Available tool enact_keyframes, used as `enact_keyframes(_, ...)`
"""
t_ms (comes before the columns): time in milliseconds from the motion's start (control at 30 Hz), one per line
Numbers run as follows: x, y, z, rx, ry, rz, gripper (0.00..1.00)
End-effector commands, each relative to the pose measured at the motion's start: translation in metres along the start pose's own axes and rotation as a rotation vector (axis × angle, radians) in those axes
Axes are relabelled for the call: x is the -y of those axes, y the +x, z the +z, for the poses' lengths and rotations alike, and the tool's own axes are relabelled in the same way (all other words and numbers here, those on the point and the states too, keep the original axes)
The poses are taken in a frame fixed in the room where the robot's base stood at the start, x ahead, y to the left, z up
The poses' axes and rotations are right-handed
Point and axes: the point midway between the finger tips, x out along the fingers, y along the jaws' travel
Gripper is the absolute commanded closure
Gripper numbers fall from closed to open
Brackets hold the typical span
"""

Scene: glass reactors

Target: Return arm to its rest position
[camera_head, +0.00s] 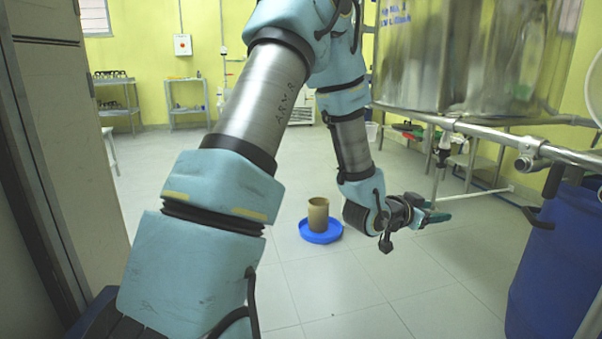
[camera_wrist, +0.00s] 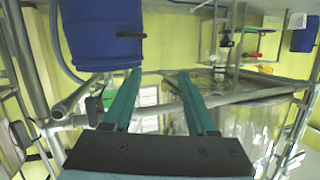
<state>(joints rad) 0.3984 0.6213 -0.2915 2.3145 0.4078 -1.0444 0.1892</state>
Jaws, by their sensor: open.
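My arm reaches forward and to the right in the head view, bent at its elbow. My gripper (camera_head: 437,215) is at the arm's end, above the floor and to the right of a brown container. In the wrist view my gripper (camera_wrist: 160,80) shows two green fingers spread apart with nothing between them. The wrist view appears turned upside down, with the blue drum at its top.
A brown cylindrical container (camera_head: 318,213) stands on a blue round base (camera_head: 320,232) on the floor. A large steel vessel (camera_head: 470,60) hangs at the upper right on a metal pipe frame (camera_head: 490,133). A blue drum (camera_head: 560,260) stands at the right. Tiled floor between is open.

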Motion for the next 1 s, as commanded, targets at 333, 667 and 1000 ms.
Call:
enact_keyframes(333,0.126,-0.182,0.093,0.690,-0.293,-0.391,0.43)
enact_keyframes(667,0.103,-0.339,0.123,1.051,-0.726,-0.585,0.43)
enact_keyframes(1000,0.088,-0.386,0.071,1.131,-0.861,-0.607,0.43)
